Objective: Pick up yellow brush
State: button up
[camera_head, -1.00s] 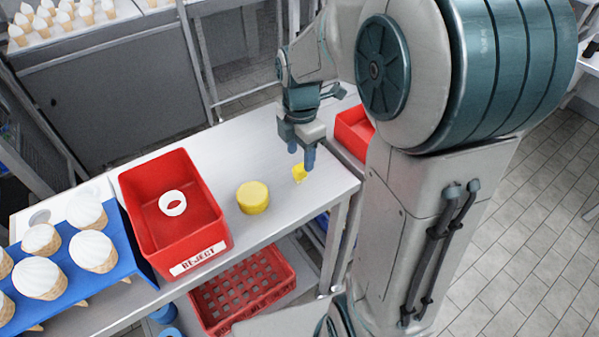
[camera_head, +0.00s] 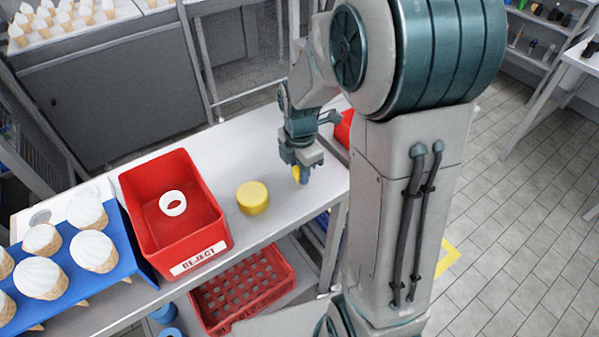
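A small yellow piece, which looks like the yellow brush (camera_head: 296,174), shows at my gripper's fingers above or on the metal table. Most of it is hidden by the gripper. My gripper (camera_head: 301,174) points down with its blue-grey fingers low at the table, right of a round yellow object. The fingers overlap the yellow piece in the picture. Whether they are closed on it I cannot tell.
A round yellow object (camera_head: 252,197) stands left of my gripper. A red REJECT bin (camera_head: 205,243) holding a white ring (camera_head: 172,203) is further left. A blue tray (camera_head: 122,245) carries several cones. Another red bin (camera_head: 344,130) is partly hidden behind my arm.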

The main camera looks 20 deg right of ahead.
grip_shut()
jog(key=shift+r, duration=0.6)
notch_tip(320, 180, up, 3)
jog(key=shift+f, duration=0.15)
jog(key=s+d+r, duration=0.2)
jog(key=d+r, duration=0.5)
jog(key=d, duration=0.4)
jog(key=shift+s+d+b, duration=0.2)
jog(key=shift+s+b, duration=0.15)
jog(key=shift+b, duration=0.05)
jog(key=shift+o, duration=0.4)
grip_release()
